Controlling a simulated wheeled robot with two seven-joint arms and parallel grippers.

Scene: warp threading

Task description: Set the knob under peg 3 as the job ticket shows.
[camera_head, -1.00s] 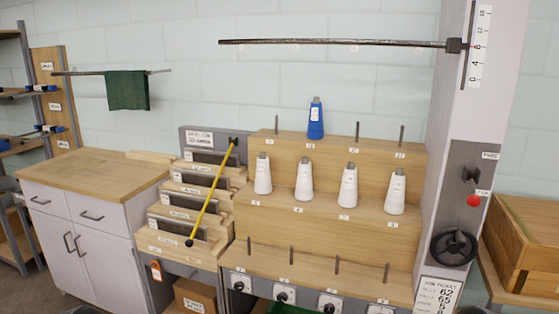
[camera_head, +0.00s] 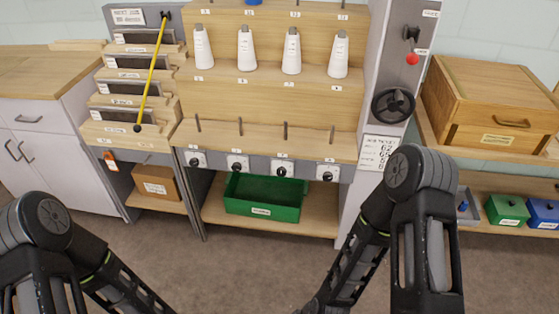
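The front row of bare pegs stands on the lowest wooden step. Peg 3 (camera_head: 285,131) is third from the left. Its knob, the third knob (camera_head: 282,170), is a black dial on a white plate on the grey strip below. Its pointer setting is too small to read. The job ticket (camera_head: 378,151) is on the grey column to the right. Its top lines seem to read 62 and 65; its lower part is blurred and partly covered by my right arm. My two arms come in at the bottom, but neither gripper shows.
Other knobs (camera_head: 237,163) flank the third on the strip. A green bin (camera_head: 263,196) sits on the shelf below. White cones (camera_head: 246,50) stand on the step above. A black handwheel (camera_head: 393,104) is on the column. A wooden box (camera_head: 490,100) is at right. Floor in front is clear.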

